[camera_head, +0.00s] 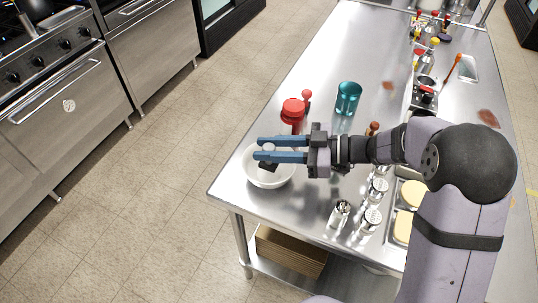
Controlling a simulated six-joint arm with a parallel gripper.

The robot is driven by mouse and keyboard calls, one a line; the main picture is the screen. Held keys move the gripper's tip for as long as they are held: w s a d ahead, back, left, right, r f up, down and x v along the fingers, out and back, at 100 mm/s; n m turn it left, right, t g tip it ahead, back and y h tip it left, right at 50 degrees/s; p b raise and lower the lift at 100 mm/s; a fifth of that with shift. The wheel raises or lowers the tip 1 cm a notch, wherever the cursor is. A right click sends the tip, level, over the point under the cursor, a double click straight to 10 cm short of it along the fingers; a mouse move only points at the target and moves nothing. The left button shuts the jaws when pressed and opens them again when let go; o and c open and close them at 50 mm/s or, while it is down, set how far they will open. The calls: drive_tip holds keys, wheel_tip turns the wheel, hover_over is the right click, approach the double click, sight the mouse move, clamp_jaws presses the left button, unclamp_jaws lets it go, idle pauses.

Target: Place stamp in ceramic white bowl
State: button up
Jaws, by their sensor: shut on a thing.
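A white bowl (270,182) sits near the left front corner of the steel table. My gripper (258,149) reaches left over the bowl, with its two blue fingers pointing left. It is shut on the stamp (268,167), a small thing with a dark block below and a pale grip between the fingers. The stamp is over the bowl's opening. I cannot tell whether it touches the inside of the bowl. The fingers hide the bowl's far part.
A red-topped bottle (293,108) stands just behind the bowl and a teal cup (348,98) behind my gripper. Several shakers (371,219) stand at the front, beside a tray of food (403,226). The table's back left is clear.

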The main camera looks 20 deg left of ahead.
drive_tip(key=shift+f, duration=1.5)
drive_tip(key=shift+f, duration=0.2)
drive_tip(key=o, duration=1)
drive_tip(key=shift+o, duration=0.2)
drive_tip(key=shift+r, duration=0.1)
drive_tip(key=shift+r, duration=0.15)
drive_tip(key=b+v, duration=0.1)
drive_tip(key=v, duration=0.6)
drive_tip(key=shift+d, duration=0.2)
